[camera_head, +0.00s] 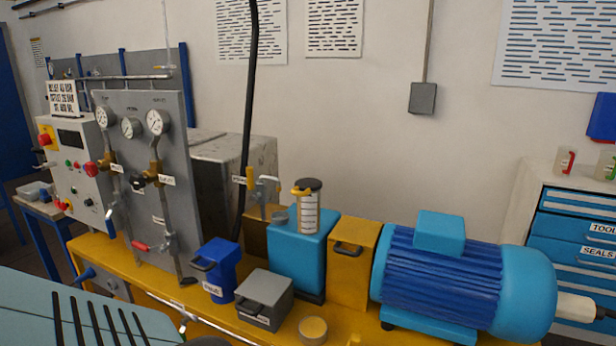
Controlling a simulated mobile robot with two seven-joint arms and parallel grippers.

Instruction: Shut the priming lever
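A small valve with a yellow upright handle (250,178) stands on a grey pipe behind the blue pump block (297,255). A small white label (239,181) beside it is too small to read surely; it may name the priming lever. A grey bent fitting (268,182) sits just right of the handle. The handle looks vertical, but I cannot tell from this view whether that is open or shut. Neither of my grippers is in view.
A gauge panel (145,200) stands left. A black hose (248,100) hangs close to the lever.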

